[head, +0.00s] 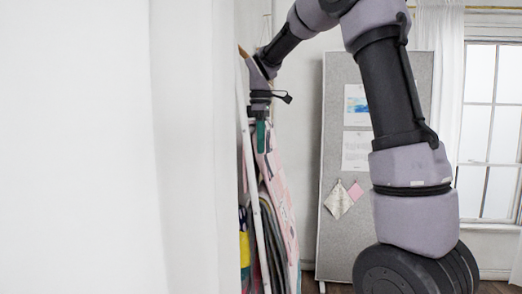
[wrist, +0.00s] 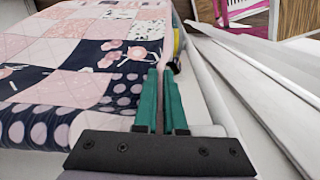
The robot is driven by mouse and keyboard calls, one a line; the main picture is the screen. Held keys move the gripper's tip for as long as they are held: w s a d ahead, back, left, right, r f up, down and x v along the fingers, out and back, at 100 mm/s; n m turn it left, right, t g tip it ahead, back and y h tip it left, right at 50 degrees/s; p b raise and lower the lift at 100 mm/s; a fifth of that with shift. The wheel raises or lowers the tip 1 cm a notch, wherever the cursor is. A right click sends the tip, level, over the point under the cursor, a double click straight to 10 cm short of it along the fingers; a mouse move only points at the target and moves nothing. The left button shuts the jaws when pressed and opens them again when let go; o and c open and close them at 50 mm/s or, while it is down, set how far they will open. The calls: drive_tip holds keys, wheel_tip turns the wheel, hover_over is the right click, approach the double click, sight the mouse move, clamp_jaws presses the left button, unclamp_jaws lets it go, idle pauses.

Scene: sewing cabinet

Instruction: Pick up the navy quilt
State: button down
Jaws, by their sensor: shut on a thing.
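The navy quilt (wrist: 95,60) is a patchwork of navy floral, navy dotted, pink and white squares. It fills the left of the wrist view, with its edge running up to my fingers. In the head view a pink and white patterned part of it (head: 282,200) hangs below my gripper (head: 262,138), partly hidden by the cabinet wall. In the wrist view my gripper's two green fingers (wrist: 159,75) are closed on a thin pinkish fold at the quilt's right edge. How deep the grip goes is hidden.
White rails (wrist: 255,75) run close along the right of my fingers; a slanted white post (head: 255,200) stands beside the quilt. Other folded cloths (head: 270,245) hang behind it. A white wall (head: 90,150) blocks the left. A grey pinboard (head: 340,100) stands behind.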

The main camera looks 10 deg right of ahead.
wheel_tip(320, 180, up, 10)
drive_tip(key=shift+r, duration=0.2)
wheel_tip(320, 180, up, 9)
idle(0.5)
